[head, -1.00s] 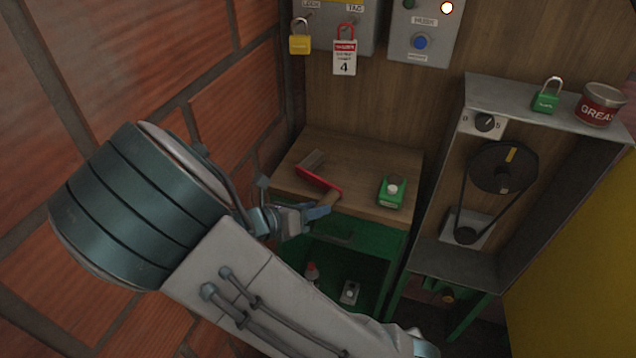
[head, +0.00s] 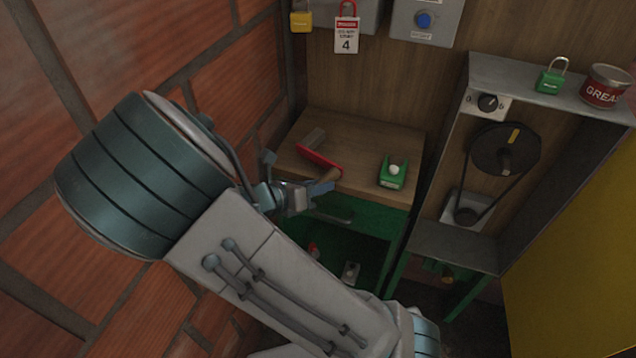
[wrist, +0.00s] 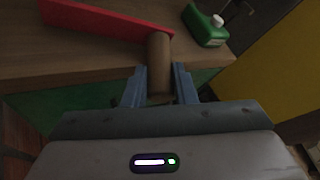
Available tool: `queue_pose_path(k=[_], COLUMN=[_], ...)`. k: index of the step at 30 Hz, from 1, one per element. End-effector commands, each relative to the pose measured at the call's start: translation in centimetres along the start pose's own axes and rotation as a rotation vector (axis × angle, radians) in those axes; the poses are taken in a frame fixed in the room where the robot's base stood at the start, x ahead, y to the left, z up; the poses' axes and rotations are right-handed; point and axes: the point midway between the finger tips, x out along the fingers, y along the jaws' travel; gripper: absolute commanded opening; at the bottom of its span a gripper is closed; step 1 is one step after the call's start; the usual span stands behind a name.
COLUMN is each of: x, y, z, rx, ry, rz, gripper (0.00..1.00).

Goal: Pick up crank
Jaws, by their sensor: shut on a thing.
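The crank has a red arm, a grey end and a brown wooden handle. In the head view the crank (head: 318,157) lies at the left front of the wooden bench top, its handle toward the front edge. In the wrist view the crank's red arm (wrist: 105,17) runs across the upper left and its handle (wrist: 158,62) points down between my fingers. My gripper (head: 322,187) is at the bench's front edge. In the wrist view my gripper's blue fingers (wrist: 159,88) are shut on the handle, one on each side.
A green bottle (head: 392,172) stands on the bench top (head: 372,137), right of the crank. A belt and pulley cabinet (head: 470,250) stands at the right, with a green padlock (head: 550,80) and a grease can (head: 606,86) on top. A brick wall (head: 245,70) is close on the left.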

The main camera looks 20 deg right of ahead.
Motion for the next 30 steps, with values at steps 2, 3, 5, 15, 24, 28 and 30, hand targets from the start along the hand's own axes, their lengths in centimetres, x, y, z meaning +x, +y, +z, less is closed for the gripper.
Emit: queue_pose_path(k=[2, 3, 5, 15, 24, 28, 30], x=[-0.3, -0.4, -0.7, 1.4, 3.6, 4.1, 4.3], y=[-0.3, -0.6, -0.9, -6.8, -11.2, -12.3, -12.6], z=[0.7, 1.1, 1.7, 4.8, 6.6, 7.0, 7.2], rx=[0.003, 0.004, 0.006, 0.006, 0.005, 0.003, 0.003], ry=[0.001, 0.001, 0.002, 0.005, 0.002, 0.001, 0.000], rz=[0.001, 0.001, 0.002, -0.002, -0.001, -0.001, -0.001], gripper=[0.00, 0.00, 0.00, 0.00, 0.00, 0.00, 0.00])
